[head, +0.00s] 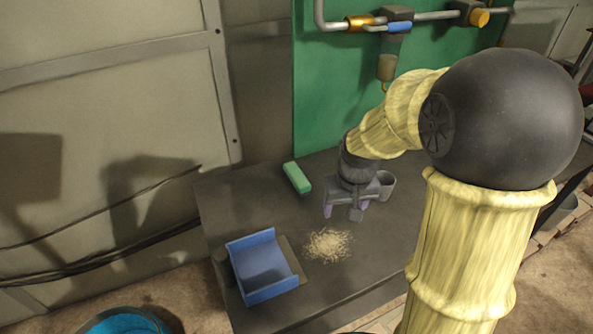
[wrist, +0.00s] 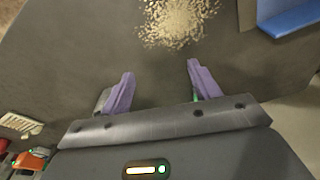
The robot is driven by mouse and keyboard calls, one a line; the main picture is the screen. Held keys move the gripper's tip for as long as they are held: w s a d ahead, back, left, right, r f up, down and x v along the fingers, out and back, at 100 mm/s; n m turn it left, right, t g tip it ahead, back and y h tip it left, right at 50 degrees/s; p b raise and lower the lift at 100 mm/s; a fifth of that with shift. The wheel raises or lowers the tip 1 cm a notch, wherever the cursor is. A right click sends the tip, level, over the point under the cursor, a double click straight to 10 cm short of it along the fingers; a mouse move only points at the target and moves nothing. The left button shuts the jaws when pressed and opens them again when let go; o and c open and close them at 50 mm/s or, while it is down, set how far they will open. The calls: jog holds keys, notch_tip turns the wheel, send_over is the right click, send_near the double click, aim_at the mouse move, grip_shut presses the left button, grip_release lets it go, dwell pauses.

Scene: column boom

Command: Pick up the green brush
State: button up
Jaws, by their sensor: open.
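The green brush (head: 297,178) shows in the head view as a small green block lying on the dark bench top near its back edge. My gripper (head: 346,210) is above the bench, to the right of the brush and a little nearer the front, apart from it. In the wrist view my gripper (wrist: 160,72) has its two purple fingers spread, with only bare bench between them. A sliver of green shows by the right finger there; I cannot tell whether it is the brush. The rest of the brush is out of sight in that view.
A pile of shavings (head: 328,244) lies in front of my gripper. A blue dustpan (head: 264,268) sits at the bench's left front. A green panel with pipes and a valve (head: 398,26) stands behind. A blue bucket (head: 124,322) is on the floor.

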jog(key=w+a+r+n+g+p, duration=0.1)
jog(key=w+a+r+p, duration=0.1)
jog(key=w+r+p, duration=0.3)
jog(key=w+a+r+n+p, duration=0.1)
jog(key=w+a+r, duration=0.15)
jog(key=w, duration=0.45)
notch_tip(320, 180, up, 3)
jog(key=n+g+p, duration=0.1)
jog(key=p, duration=0.3)
send_over(297, 172)
jog(key=shift+a+f, duration=0.1)
jog(key=shift+f, duration=0.1)
notch_tip(297, 172, down, 12)
jog(key=p, duration=0.2)
jog(key=shift+f+p, duration=0.1)
jog(key=shift+p, duration=0.3)
